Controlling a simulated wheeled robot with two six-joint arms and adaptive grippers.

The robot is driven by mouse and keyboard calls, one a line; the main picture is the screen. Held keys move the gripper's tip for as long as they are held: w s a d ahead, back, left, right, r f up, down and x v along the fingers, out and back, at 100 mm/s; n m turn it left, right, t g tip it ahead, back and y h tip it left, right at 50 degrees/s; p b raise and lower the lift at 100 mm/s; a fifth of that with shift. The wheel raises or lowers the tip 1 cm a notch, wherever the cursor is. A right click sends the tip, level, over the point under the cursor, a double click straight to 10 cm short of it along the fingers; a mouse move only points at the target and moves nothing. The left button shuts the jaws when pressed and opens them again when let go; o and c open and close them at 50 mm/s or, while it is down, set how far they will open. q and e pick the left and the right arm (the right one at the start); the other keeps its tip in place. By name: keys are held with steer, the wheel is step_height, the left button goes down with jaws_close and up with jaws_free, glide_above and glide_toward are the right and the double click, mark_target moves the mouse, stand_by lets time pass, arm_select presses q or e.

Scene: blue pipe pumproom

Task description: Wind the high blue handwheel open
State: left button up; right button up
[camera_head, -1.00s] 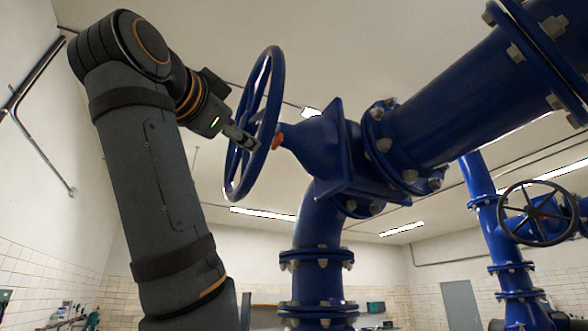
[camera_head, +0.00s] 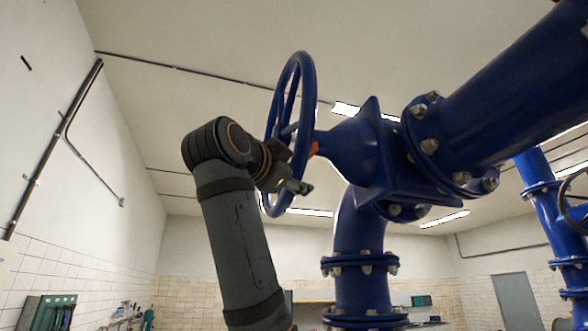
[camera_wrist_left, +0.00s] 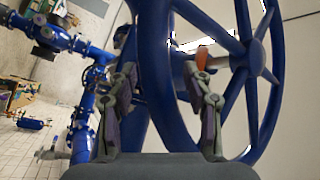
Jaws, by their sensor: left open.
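The high blue handwheel (camera_head: 309,92) stands nearly edge-on at the left end of the blue valve (camera_head: 352,148). An orange-red collar sits on its stem (camera_head: 315,148). My left gripper (camera_head: 300,187) is open at the lower part of the wheel. In the left wrist view the handwheel's rim (camera_wrist_left: 158,55) passes between the spread fingers of my left gripper (camera_wrist_left: 163,88), with a gap on both sides. The spokes and hub (camera_wrist_left: 247,62) lie to the right there. Whether the fingers touch the rim cannot be told. My right gripper is not in view.
A thick blue pipe (camera_head: 500,95) runs up right from the valve, and a flanged pipe (camera_head: 362,290) drops below it. Another blue pipe with a dark handwheel (camera_head: 572,205) stands at far right. The space left of my arm is clear up to the wall.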

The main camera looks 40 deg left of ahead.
mark_target(298, 148)
arm_select(q)
steer(key=shift+s+d, duration=0.1)
steer(key=shift+c, duration=0.7)
jaws_close()
steer(key=shift+r, duration=0.1)
steer(key=shift+s+d+r+n+g, duration=0.1)
steer(key=shift+r+n+g, duration=0.2)
steer(key=shift+r, duration=0.05)
steer(key=shift+n+g, duration=0.6)
steer(key=shift+n, duration=0.1)
steer(key=d, duration=0.1)
steer(key=s+d+r, duration=0.1)
steer(key=d+r, duration=0.1)
steer(key=shift+s+d+r, duration=0.25)
steer(key=shift+s, duration=0.05)
steer(key=shift+r, duration=0.1)
